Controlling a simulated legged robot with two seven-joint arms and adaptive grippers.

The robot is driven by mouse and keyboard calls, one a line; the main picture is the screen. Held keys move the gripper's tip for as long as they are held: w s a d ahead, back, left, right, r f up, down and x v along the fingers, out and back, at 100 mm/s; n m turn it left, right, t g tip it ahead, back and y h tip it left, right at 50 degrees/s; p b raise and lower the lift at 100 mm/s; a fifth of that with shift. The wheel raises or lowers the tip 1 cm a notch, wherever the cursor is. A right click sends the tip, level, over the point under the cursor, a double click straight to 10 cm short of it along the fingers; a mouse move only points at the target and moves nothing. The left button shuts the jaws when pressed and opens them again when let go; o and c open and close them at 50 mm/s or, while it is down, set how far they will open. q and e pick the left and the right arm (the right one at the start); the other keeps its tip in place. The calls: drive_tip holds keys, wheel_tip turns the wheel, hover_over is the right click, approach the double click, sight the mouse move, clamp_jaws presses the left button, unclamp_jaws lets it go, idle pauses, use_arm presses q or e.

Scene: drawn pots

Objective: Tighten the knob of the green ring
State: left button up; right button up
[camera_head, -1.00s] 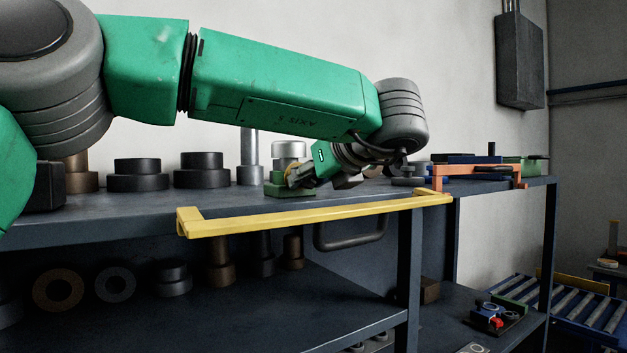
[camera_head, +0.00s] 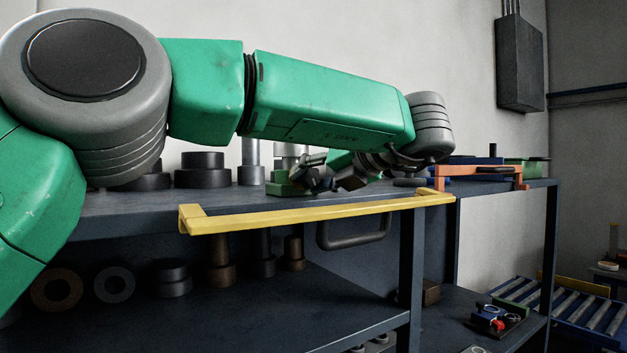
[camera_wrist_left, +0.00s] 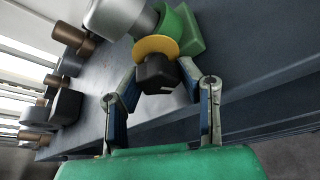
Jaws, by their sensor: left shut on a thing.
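A green ring (camera_wrist_left: 183,32) with a green foot stands around a grey metal cylinder (camera_wrist_left: 120,14) in the left wrist view. A yellow collar (camera_wrist_left: 156,46) and a black knob (camera_wrist_left: 155,74) stick out from its side towards me. My left gripper (camera_wrist_left: 160,72) is shut on the knob, with one finger on each side. In the head view the green foot (camera_head: 284,188) shows on the shelf top, and my left gripper (camera_head: 318,174) covers the knob and most of the ring. My right gripper is not in view.
A yellow bar (camera_head: 310,215) runs along the shelf's front edge. Dark stepped discs (camera_head: 203,170) and a metal post (camera_head: 250,160) stand to the left of the ring. An orange frame (camera_head: 478,171) sits to the right.

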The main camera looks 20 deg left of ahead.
use_arm(q)
drive_tip(key=shift+r, duration=0.25)
idle(0.3)
drive_tip(key=o, duration=1.2)
drive_tip(key=shift+c, duration=0.2)
drive_tip(key=shift+f, duration=0.1)
drive_tip(key=shift+f, duration=0.1)
